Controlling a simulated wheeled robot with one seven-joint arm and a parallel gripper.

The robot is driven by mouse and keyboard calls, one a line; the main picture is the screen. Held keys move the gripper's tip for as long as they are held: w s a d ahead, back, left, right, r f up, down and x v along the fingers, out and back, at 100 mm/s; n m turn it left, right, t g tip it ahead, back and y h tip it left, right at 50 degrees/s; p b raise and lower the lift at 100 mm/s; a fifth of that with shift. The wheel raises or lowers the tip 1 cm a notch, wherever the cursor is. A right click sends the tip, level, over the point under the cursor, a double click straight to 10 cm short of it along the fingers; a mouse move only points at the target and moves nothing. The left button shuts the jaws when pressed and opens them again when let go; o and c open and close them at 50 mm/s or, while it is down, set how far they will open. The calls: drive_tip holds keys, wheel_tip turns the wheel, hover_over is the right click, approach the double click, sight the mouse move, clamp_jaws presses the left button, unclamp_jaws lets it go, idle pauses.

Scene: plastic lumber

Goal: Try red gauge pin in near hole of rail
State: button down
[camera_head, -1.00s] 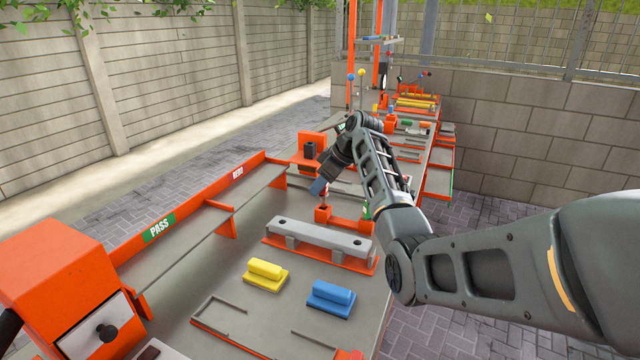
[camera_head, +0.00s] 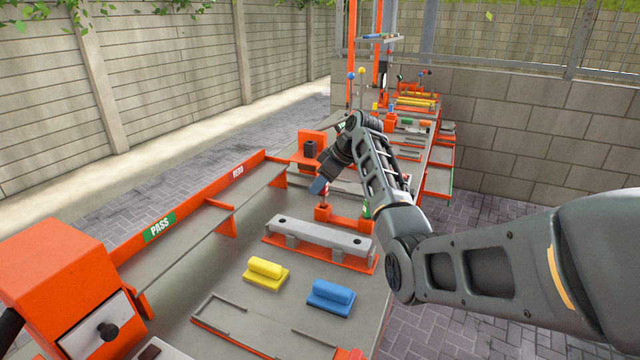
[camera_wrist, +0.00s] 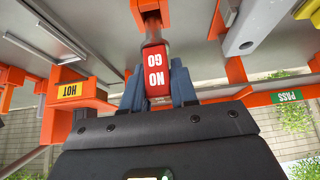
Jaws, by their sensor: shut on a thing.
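The red gauge pin (camera_wrist: 156,72), lettered NO GO, is between my gripper's blue fingers (camera_wrist: 157,88) in the wrist view. My gripper (camera_head: 319,187) is shut on it and points down. The pin's far end meets an orange stand (camera_head: 348,222); I cannot tell whether it is seated in it or just above. In the head view only a little of the pin (camera_head: 324,198) shows below the fingers. The grey rail (camera_head: 318,238) lies in front of the stand on an orange base, with dark holes on its top near each end. No pin is in them.
A yellow block (camera_head: 265,268) and a blue block (camera_head: 331,294) lie on the grey bench in front of the rail. A PASS and REDO tray (camera_head: 190,232) runs along the left. An orange box (camera_head: 65,275) stands at the front left.

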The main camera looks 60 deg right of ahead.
sight(322, 193)
drive_tip(key=shift+f+b, duration=1)
drive_tip(key=shift+f, duration=0.95)
idle(1.0)
idle(1.0)
drive_tip(key=c, duration=0.8)
unclamp_jaws()
drive_tip(key=shift+b+v, duration=0.35)
drive_tip(key=shift+v, duration=3.5)
drive_tip(key=shift+s, duration=0.1)
